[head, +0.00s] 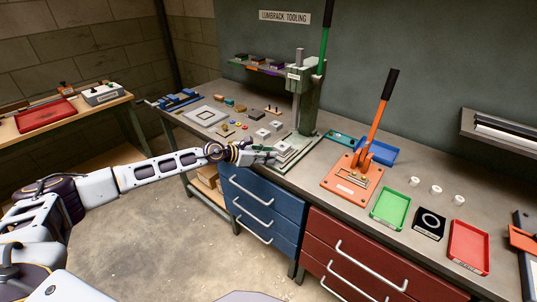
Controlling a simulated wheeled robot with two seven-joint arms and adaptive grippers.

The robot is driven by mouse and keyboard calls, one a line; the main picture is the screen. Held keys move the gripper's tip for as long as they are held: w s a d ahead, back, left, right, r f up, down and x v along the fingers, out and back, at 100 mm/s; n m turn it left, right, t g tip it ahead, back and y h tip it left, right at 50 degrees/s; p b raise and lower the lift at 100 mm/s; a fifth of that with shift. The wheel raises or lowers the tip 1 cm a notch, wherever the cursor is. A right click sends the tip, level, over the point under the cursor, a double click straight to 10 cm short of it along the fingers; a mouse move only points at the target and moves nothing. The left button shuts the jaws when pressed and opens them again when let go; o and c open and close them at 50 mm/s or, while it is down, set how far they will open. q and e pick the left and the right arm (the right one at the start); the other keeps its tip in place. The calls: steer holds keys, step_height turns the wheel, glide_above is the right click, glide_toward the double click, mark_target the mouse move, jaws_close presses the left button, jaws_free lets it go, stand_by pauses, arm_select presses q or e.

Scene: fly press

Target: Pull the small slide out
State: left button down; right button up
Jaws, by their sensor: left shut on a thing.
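The green fly press (306,98) with a long green lever stands at the back of the workbench. A light slide plate (291,149) sits low at the front of its base. My left gripper (272,154) reaches in from the left at the front of the press base. It is shut at the slide's near edge; its fingertips are small here, and the exact grip is hard to see. My right gripper is not in view.
An orange lever press (352,177), a green tray (390,208), a blue tray (377,151) and a red tray (468,246) stand to the right. Small blocks lie left of the press. Blue drawers (262,208) and red drawers (350,262) are below the bench.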

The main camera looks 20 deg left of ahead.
arm_select(q)
steer(key=s, duration=0.1)
steer(key=s+a, duration=0.1)
steer(key=s, duration=0.1)
steer(key=shift+s+a, duration=0.1)
steer(key=shift+s, duration=0.05)
steer(key=c, duration=1.7)
jaws_free()
steer(key=shift+f, duration=0.1)
steer(key=shift+o, duration=1.4)
steer(key=shift+s, duration=0.1)
steer(key=shift+o, duration=0.7)
steer(key=shift+a, duration=0.1)
steer(key=v, duration=1.2)
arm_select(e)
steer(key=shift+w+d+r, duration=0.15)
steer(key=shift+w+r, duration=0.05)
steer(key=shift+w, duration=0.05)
